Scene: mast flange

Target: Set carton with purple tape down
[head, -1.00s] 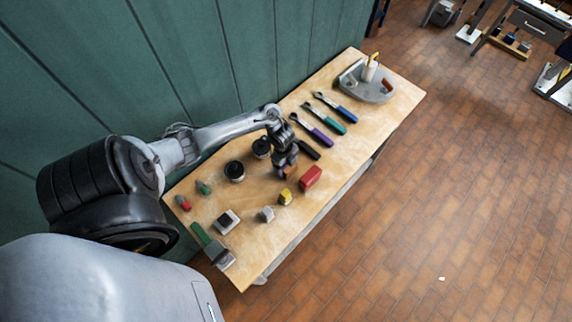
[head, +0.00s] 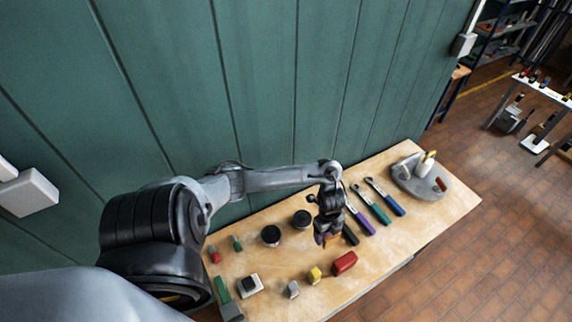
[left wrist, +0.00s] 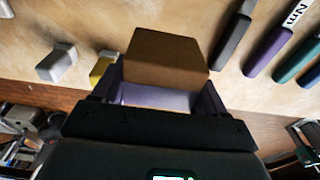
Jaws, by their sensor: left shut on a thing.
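The brown carton (left wrist: 165,57) is in my left gripper (left wrist: 158,98), between its two fingers in the left wrist view. A pale purple band, probably the tape, crosses its near side. In the head view my left gripper (head: 328,232) points down over the workbench (head: 420,225), and a small part of the carton (head: 333,241) shows under it. I cannot tell whether the carton touches the bench top. My right gripper is not in view.
Beside the carton are a red box (head: 345,262), a yellow piece (head: 314,275) and a black-handled tool (head: 350,234). Purple, green and blue-handled tools lie to the right, then a grey tray (head: 408,185). A green wall is behind.

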